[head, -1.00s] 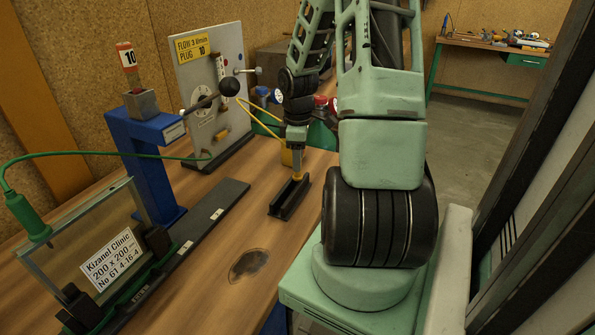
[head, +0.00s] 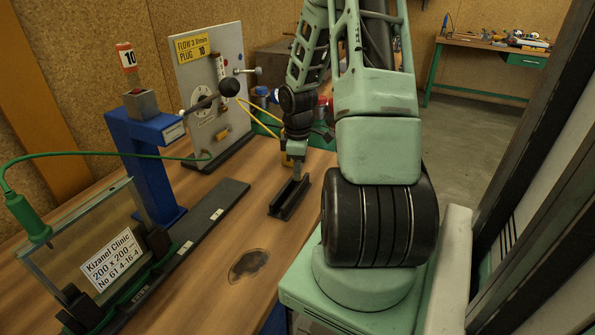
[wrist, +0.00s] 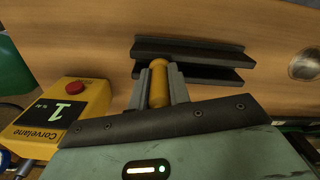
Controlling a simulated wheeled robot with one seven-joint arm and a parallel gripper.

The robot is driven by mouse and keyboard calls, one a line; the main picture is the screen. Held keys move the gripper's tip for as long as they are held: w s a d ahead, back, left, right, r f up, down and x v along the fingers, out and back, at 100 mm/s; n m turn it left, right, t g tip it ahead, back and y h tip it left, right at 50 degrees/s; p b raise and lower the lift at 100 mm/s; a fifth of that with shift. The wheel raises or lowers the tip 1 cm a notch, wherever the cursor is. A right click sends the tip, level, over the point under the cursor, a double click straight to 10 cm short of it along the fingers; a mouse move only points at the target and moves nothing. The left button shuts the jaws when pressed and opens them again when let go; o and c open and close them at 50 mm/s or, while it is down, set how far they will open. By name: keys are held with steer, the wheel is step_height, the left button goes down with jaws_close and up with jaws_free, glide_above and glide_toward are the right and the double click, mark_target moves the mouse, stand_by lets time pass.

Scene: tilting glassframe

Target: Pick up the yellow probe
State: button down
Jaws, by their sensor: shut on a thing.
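The yellow probe (wrist: 159,84) is between the two grey fingers of my gripper (wrist: 160,92) in the wrist view. My gripper is shut on it. The black cradle (wrist: 200,49) lies on the wooden bench just beyond the fingertips. In the head view the cradle (head: 290,200) looks empty, and my gripper (head: 297,171) is just above its far end. The probe is hardly visible there. The wrist view does not show clearly how far the probe's tip is from the cradle.
A yellow Corvelane meter (wrist: 68,118) with a red button stands close beside my gripper. A grey panel (head: 208,95) with a black-knobbed lever and a blue stand (head: 150,165) are to the left. A framed glass plate (head: 95,250) is at front left. Bare bench lies around the cradle.

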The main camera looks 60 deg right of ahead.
steer(key=shift+r, duration=0.1)
step_height(320, 180, up, 10)
steer(key=shift+f, duration=0.1)
stand_by(0.3)
